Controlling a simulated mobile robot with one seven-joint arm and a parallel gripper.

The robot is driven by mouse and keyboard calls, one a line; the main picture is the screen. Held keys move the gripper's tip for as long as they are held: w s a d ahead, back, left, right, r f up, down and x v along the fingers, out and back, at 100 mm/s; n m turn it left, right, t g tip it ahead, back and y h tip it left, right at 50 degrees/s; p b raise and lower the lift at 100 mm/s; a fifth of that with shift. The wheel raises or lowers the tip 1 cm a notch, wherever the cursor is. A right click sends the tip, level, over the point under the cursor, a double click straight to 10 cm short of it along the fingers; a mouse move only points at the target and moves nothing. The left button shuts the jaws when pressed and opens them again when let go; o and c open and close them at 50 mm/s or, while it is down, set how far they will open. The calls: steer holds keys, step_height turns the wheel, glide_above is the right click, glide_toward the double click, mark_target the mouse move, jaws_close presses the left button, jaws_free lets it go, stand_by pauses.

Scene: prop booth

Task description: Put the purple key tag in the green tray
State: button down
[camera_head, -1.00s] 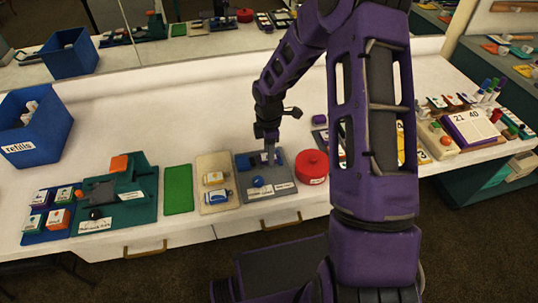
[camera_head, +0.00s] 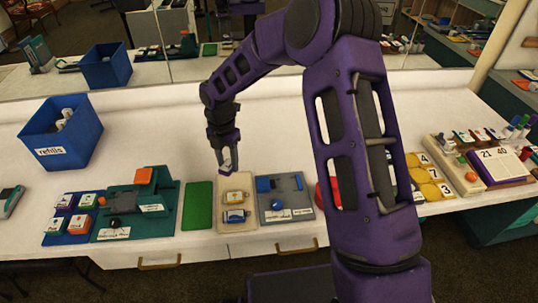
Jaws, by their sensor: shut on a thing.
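The green tray (camera_head: 197,207) is a flat green rectangle near the front of the table, between a teal stand and a beige tray. My gripper (camera_head: 228,168) points down just behind the beige tray, to the right of and behind the green tray. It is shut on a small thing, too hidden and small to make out. I cannot pick out the purple key tag for sure. No object shows on the green tray.
The beige tray (camera_head: 237,219) holds a yellow and a blue item. A grey tray (camera_head: 285,211) with blue pieces is to its right. The teal stand (camera_head: 138,220) rises left of the green tray. A blue refills bin (camera_head: 64,133) stands at the left.

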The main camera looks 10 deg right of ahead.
mark_target(198, 194)
steer(key=a+n, duration=0.2)
steer(key=a, duration=0.1)
steer(key=s+a+f+n, duration=0.1)
steer(key=a+n, duration=0.1)
steer(key=a, duration=0.2)
steer(key=s+a+f+n, duration=0.1)
steer(key=a+n, duration=0.1)
steer(key=a, duration=0.1)
steer(key=shift+a, duration=0.15)
steer(key=shift+f, duration=1.1)
steer(key=shift+f+b, duration=1.2)
steer(key=shift+f, duration=0.55)
steer(key=shift+c, duration=1.5)
jaws_free()
